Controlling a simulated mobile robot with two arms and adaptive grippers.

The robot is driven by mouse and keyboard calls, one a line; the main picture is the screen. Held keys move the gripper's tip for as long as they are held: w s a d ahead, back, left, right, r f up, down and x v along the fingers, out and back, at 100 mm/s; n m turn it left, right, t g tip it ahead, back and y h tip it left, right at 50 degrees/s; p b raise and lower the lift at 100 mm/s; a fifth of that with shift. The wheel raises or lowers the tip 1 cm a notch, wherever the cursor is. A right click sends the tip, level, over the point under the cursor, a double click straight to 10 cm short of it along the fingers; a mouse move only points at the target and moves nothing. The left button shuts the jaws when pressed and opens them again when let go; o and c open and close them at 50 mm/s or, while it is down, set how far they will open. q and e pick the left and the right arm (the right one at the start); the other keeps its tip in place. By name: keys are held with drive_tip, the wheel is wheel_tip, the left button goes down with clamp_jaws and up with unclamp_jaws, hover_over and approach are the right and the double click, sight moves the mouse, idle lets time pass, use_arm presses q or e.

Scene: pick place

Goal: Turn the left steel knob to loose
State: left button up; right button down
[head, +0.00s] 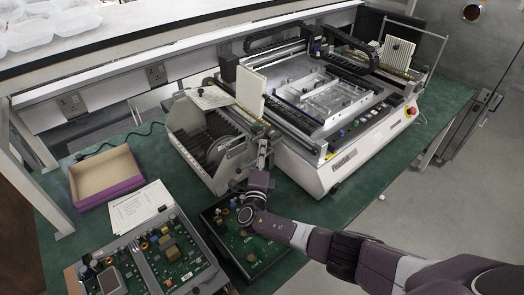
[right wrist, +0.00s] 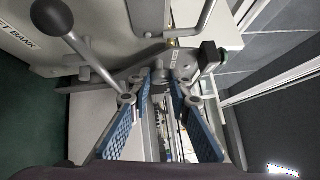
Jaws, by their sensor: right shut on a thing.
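My right gripper (head: 263,148) reaches up to the near end of the machine, between its grey feeder unit and its white body. In the right wrist view the two blue-padded fingers (right wrist: 160,80) converge on a small grey steel knob (right wrist: 159,76) below a metal bracket. The gripper is shut on this knob, which is mostly hidden between the fingertips. In the head view the gripper and arm hide the knob. I cannot read whether it is tight or loose. My left gripper is in neither view.
A lever with a black ball (right wrist: 52,18) stands left of the fingers in the wrist view. The white machine (head: 345,110) and grey feeder (head: 205,150) flank the gripper. Circuit boards (head: 165,255), papers (head: 140,205) and a purple-edged box (head: 107,178) lie on the green mat.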

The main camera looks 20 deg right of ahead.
drive_tip(key=n+t+b, duration=0.1)
drive_tip(key=b, duration=0.1)
drive_tip(key=n+t+b, duration=0.2)
drive_tip(key=b, duration=0.1)
drive_tip(key=shift+d+f+n, duration=0.1)
drive_tip(key=shift+f+n, duration=0.2)
drive_tip(key=shift+f, duration=0.05)
drive_tip(key=c, duration=1.8)
unclamp_jaws()
drive_tip(key=shift+r, duration=0.1)
